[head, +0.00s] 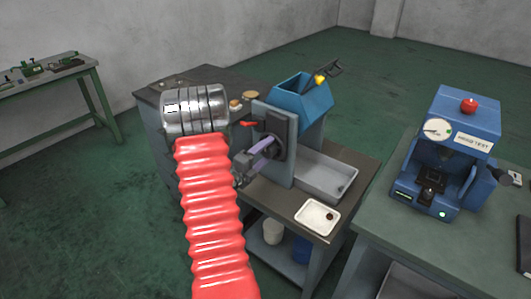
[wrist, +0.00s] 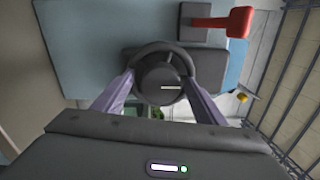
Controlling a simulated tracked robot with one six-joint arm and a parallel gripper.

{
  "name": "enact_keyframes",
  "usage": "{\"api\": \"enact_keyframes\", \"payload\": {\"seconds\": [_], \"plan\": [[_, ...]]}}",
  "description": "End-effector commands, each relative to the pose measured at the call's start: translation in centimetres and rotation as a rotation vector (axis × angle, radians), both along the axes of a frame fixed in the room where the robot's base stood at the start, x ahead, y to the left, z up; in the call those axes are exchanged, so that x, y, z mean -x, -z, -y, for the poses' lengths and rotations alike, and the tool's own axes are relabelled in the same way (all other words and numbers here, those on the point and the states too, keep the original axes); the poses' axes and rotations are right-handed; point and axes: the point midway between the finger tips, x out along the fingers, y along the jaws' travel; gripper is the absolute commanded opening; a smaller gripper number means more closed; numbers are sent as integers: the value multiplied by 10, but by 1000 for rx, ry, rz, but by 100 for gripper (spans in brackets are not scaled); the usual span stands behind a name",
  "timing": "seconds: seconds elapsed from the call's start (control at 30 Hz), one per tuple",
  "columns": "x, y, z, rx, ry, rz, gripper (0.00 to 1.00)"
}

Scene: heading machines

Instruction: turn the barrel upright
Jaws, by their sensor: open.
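A dark round knob (wrist: 158,72) with a raised rim and a short pale line sits on the grey upright plate (head: 286,166) of the bench machine. The line lies level in the wrist view. A blue angular vessel (head: 301,100), likely the barrel, is behind the plate, its dark opening facing up and to one side. My gripper (head: 263,147) faces the knob in the head view. In the wrist view its two purple fingers (wrist: 161,88) are open, one on each side of the knob. I cannot tell whether they touch it. The knob's lower edge is partly hidden.
A red lever (head: 249,124) sticks out near the knob; it also shows in the wrist view (wrist: 236,22). A grey tray (head: 322,172) and a white dish (head: 317,217) are on the bench. A blue tester (head: 447,150) stands on the right table. My red-sleeved arm hides the bench's left part.

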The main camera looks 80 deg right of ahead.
Motion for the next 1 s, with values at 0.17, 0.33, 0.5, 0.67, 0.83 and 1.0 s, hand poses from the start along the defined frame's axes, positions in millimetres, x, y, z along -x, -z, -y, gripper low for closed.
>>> {"api": "enact_keyframes", "payload": {"seconds": [0.17, 0.33, 0.5, 0.67, 0.83, 1.0], "plan": [[-6, 0, -13, 0, -1, -1, 65], [-18, 1, -37, 0, -4, 0, 65], [-28, 2, -63, -1, -3, -1, 65], [-39, 3, -86, -1, -4, -1, 65], [-48, 3, -108, -1, -4, -1, 65], [-53, 3, -122, -1, -2, 0, 65]]}}
